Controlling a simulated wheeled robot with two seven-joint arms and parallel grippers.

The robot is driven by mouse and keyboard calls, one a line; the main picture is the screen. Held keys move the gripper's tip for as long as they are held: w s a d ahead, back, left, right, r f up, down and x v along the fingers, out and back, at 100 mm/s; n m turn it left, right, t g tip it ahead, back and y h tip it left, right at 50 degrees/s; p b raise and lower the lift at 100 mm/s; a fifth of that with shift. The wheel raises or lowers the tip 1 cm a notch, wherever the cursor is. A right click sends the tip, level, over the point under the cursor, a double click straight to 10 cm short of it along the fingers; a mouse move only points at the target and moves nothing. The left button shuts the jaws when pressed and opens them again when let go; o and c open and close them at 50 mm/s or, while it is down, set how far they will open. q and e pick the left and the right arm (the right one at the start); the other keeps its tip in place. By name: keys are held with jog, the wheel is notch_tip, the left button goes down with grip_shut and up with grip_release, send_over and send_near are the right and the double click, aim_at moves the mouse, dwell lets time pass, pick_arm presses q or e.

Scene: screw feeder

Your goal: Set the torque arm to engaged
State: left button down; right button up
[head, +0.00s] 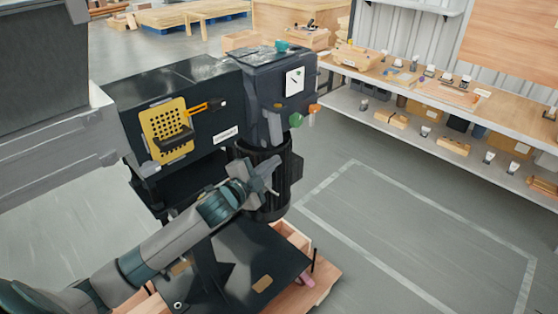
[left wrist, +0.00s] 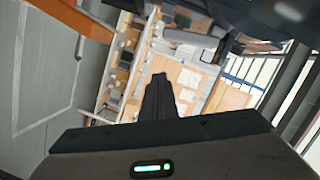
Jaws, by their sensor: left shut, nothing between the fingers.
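The screw feeder (head: 190,95) is a dark machine with a yellow perforated plate (head: 165,125) on its front. A short orange arm (head: 200,107) with a dark end sticks out beside the plate, pointing right and slightly up. It may be the torque arm, but I cannot tell its setting. My left gripper (head: 271,178) is in front of the black ribbed cylinder (head: 266,208), below and right of the orange arm and apart from it. Its fingers (left wrist: 160,98) are closed together and empty in the left wrist view. My right gripper is not in view.
A dark plate (head: 235,265) on a wooden base lies below my left arm. Green and orange knobs (head: 296,120) stick out at the machine's right side. A workbench (head: 440,88) with parts stands at the right. The floor (head: 410,230) between is clear.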

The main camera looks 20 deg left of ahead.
pick_arm(q)
jog(key=shift+s, duration=0.95)
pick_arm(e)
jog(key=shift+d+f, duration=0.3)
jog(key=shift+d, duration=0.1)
pick_arm(q)
jog(key=shift+a+r, duration=0.1)
